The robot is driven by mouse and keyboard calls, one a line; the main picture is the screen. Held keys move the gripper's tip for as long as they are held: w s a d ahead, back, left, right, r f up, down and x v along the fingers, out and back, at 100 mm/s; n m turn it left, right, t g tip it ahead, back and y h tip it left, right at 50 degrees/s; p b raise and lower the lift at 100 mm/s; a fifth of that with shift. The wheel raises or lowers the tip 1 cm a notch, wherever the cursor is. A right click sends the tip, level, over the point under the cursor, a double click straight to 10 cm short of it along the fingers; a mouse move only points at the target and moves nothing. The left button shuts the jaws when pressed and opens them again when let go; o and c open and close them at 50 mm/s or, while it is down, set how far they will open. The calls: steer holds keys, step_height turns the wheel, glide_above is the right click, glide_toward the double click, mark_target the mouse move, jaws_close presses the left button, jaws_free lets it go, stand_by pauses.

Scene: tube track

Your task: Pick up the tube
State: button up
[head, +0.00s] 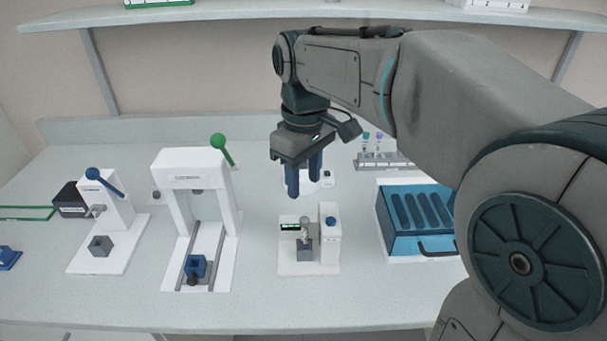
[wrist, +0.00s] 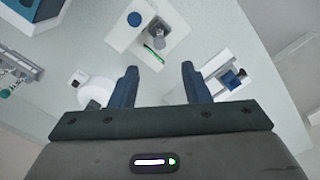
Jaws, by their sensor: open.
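Several capped tubes (head: 379,138) with teal and purple caps stand upright in a grey rack (head: 385,160) at the back, partly hidden by my arm. The rack also shows at the left of the wrist view (wrist: 18,66). A small upright grey piece (head: 304,230) stands in the holder of a white device with a green display; I cannot tell whether it is a tube. My gripper (head: 304,183) is open and empty, pointing down above the bench behind that device. Its two blue fingers are apart in the wrist view (wrist: 159,75).
The white display device (head: 328,262) stands mid-bench. Left of it are a tall white press (head: 190,170) with a green-knobbed lever and a smaller lever device (head: 112,215). A blue slotted box (head: 405,243) is at right. A shelf (head: 220,17) crosses above.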

mark_target(305, 220)
steer(key=shift+c, duration=1.2)
steer(key=f+m+p, duration=0.2)
steer(key=m, duration=0.4)
steer(key=f+m+p, duration=0.2)
steer(key=f+m, duration=0.1)
steer(key=m, duration=0.3)
steer(key=f+m+p, duration=0.2)
steer(key=m, duration=0.4)
steer(key=shift+w+d+f, duration=0.1)
steer(key=shift+d+f, duration=0.2)
steer(key=f, duration=0.5)
steer(key=shift+a+f+p, duration=0.25)
steer(key=shift+f+p, duration=0.05)
steer(key=shift+p, duration=0.1)
steer(key=c, duration=0.6)
steer(key=shift+o, duration=0.2)
